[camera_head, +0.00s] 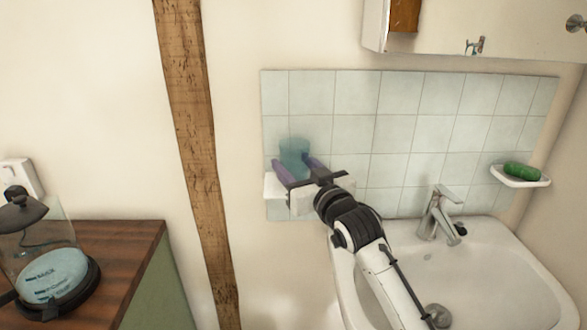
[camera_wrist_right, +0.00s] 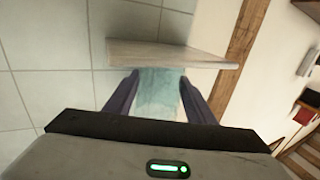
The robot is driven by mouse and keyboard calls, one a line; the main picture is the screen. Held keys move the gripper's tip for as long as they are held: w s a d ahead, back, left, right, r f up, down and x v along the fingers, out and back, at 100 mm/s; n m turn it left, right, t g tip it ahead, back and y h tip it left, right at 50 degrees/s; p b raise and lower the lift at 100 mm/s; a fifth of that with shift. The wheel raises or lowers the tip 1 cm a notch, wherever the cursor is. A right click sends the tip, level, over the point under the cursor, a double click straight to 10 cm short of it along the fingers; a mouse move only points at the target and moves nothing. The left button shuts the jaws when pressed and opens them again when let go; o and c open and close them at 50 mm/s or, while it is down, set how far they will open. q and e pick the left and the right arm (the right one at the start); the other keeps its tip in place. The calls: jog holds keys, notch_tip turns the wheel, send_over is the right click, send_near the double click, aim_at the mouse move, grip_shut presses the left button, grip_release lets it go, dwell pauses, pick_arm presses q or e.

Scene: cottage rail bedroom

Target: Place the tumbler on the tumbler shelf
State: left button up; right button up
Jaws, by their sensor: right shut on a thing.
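The tumbler (camera_head: 294,152) is a translucent teal cup, upright against the tiled wall in the head view. My right gripper (camera_head: 298,172) is shut on it, with a purple finger on either side. The wrist view shows the tumbler (camera_wrist_right: 158,92) between the fingers of the right gripper (camera_wrist_right: 160,98). The tumbler shelf (camera_head: 272,187) is a small white ledge on the wall, left of the basin. It also shows in the wrist view (camera_wrist_right: 165,54), just beyond the tumbler. The gripper hides part of the shelf, and I cannot tell whether the tumbler touches it. My left gripper is not in view.
The white washbasin (camera_head: 490,265) with its tap (camera_head: 440,210) lies right of the shelf. A cabinet (camera_head: 500,28) hangs above. A wooden post (camera_head: 195,140) stands to the left.

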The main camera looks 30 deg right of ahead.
jog(key=shift+f, duration=0.1)
jog(key=o, duration=1.2)
jog(key=s, duration=1.2)
jog(key=shift+a+b, duration=0.35)
jog(key=shift+b, duration=0.05)
